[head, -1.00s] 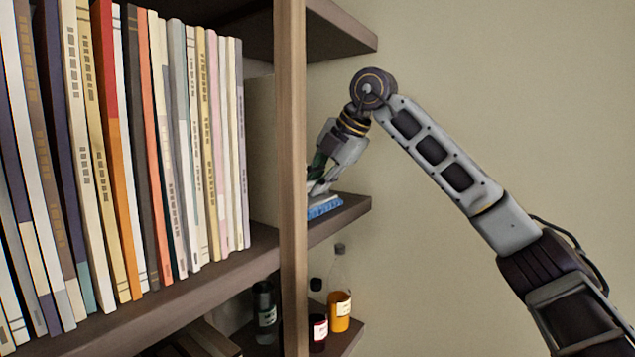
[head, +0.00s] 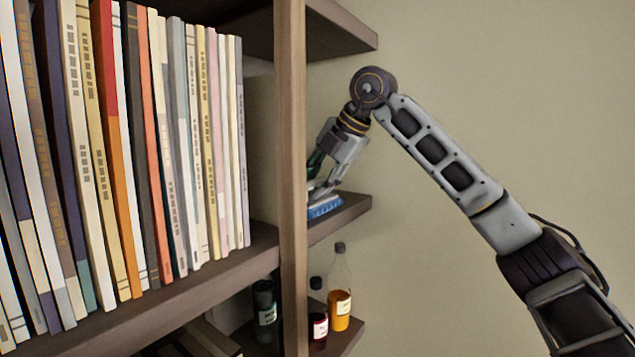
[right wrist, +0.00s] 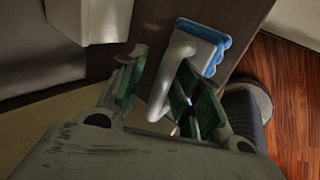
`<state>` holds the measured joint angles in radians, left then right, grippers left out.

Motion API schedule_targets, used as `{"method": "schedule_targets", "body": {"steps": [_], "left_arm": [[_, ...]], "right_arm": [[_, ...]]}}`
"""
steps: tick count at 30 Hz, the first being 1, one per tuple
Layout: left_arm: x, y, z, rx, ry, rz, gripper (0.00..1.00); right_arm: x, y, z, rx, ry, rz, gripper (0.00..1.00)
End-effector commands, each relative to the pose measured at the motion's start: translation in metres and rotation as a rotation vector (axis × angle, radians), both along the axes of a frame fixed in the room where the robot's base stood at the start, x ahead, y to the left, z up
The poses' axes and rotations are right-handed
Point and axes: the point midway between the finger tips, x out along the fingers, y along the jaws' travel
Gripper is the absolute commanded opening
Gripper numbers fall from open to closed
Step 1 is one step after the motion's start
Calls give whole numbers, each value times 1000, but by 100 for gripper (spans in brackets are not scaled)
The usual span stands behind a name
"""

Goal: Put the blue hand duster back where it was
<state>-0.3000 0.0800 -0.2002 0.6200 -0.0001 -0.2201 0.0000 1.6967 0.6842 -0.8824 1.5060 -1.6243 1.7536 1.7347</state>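The blue hand duster (head: 325,207) sits on the small side shelf, its blue bristles down on the board, partly hidden by the wooden upright. In the right wrist view its white looped handle (right wrist: 163,85) and blue edge (right wrist: 222,42) show. My right gripper (head: 322,187) is just above the duster. In the right wrist view the right gripper (right wrist: 160,65) has its fingers apart, with the handle between them. The handle is close to the right-hand finger, and a gap shows on the left. My left gripper is not in view.
The side shelf board (head: 352,211) carries the duster. A wooden upright (head: 291,150) stands left of it, with a row of books (head: 160,150) beyond. Below are an orange bottle (head: 340,295), a red bottle (head: 318,325) and a dark bottle (head: 265,310). Bare wall lies right.

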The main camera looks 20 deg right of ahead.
Motion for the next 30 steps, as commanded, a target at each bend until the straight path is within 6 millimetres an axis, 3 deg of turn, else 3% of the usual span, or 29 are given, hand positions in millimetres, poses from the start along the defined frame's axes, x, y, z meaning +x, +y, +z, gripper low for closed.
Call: {"method": "schedule_targets", "body": {"steps": [30], "left_arm": [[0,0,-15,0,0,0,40]], "right_arm": [[-51,-40,96,1,-2,0,34]]}}
